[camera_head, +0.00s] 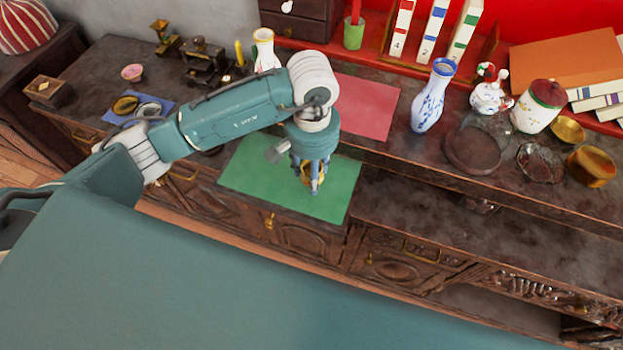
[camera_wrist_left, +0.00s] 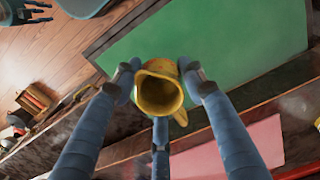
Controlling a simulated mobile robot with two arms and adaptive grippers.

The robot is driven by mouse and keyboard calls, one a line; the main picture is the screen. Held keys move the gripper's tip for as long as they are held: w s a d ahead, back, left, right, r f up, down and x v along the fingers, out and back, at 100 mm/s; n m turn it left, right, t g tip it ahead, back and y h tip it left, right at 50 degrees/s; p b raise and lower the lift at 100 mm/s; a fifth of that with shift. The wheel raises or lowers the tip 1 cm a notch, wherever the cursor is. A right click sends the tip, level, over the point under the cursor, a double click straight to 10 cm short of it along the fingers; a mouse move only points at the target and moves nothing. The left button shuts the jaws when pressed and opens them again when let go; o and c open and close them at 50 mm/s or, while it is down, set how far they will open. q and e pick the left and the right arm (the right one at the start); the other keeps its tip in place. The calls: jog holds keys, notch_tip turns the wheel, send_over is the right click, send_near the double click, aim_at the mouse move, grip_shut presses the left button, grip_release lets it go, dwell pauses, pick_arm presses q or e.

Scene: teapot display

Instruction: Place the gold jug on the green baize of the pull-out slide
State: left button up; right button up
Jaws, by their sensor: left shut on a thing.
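The gold jug (camera_wrist_left: 158,93) is between the fingers of my left gripper (camera_wrist_left: 160,85), which is shut on it. Its open mouth faces the left wrist camera, with a handle at lower right. In the head view my left gripper (camera_head: 314,188) points down over the green baize (camera_head: 250,178), and the jug (camera_head: 306,176) shows only in part behind the fingers. The baize also fills much of the upper left wrist view (camera_wrist_left: 225,40). I cannot tell whether the jug touches the baize.
A red mat (camera_head: 368,105) lies behind the baize. To the right stand a blue-and-white vase (camera_head: 433,98), a dark round tray (camera_head: 473,150) and a lidded jar (camera_head: 538,106). Small ornaments stand at the left. The baize around the jug is clear.

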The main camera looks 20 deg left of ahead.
pick_arm(q)
jog(key=shift+f, duration=0.35)
notch_tip(320, 180, down, 3)
jog(key=shift+f+p, duration=0.2)
jog(key=shift+p, duration=0.15)
jog(key=shift+f, duration=0.4)
pick_arm(e)
jog(key=shift+s+d+r, duration=0.1)
jog(key=shift+s+r, duration=0.1)
jog(key=shift+r, duration=0.2)
pick_arm(q)
jog(key=shift+f+b, duration=0.2)
jog(key=shift+b, duration=0.1)
jog(key=o, duration=1.2)
jog(key=shift+r, duration=0.1)
pick_arm(e)
jog(key=shift+w+a+f, duration=0.15)
jog(key=shift+a, duration=0.3)
